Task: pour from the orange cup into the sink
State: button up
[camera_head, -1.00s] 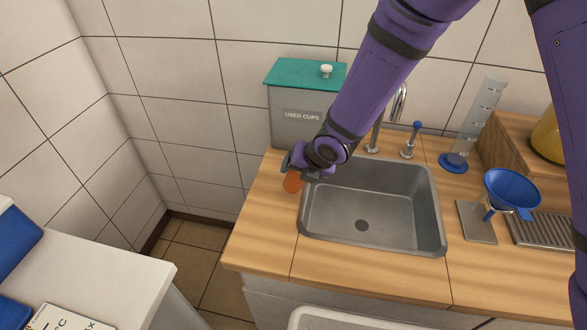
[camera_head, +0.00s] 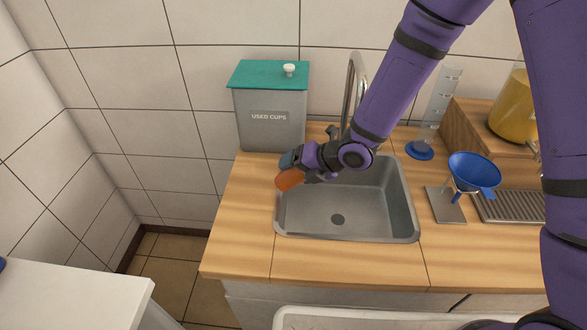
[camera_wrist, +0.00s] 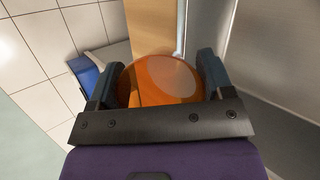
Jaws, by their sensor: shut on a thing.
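The orange cup (camera_head: 289,180) is held in my gripper (camera_head: 300,164) above the sink's left rim, tilted with its lower end toward the left. In the wrist view the orange cup (camera_wrist: 160,80) sits between both fingers of my gripper (camera_wrist: 157,78), which are shut on it. The grey metal sink (camera_head: 345,212) is set in the wooden counter, with a dark drain in its floor. I see no stream falling from the cup. What is inside the cup I cannot tell.
A grey bin labelled "USED CUPS" (camera_head: 268,118) with a green lid stands behind the sink's left side. The tap (camera_head: 353,90) rises behind the sink, partly hidden by my arm. A blue funnel (camera_head: 474,172) on a stand and a measuring cylinder (camera_head: 437,100) stand to the right.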

jog(key=shift+d, duration=0.35)
jog(key=shift+w+d+f+y, duration=0.1)
jog(key=shift+f+y, duration=0.35)
jog(key=shift+y, duration=0.15)
jog(key=shift+r+m+y, duration=0.15)
jog(key=shift+m+y, duration=0.15)
jog(key=shift+y, duration=0.1)
jog(key=shift+d+f+y, duration=0.2)
jog(key=shift+f+y, duration=0.2)
jog(key=shift+f, duration=0.05)
jog(key=shift+d+r+y, duration=0.1)
jog(key=shift+r+y, duration=0.05)
jog(key=shift+y, duration=0.25)
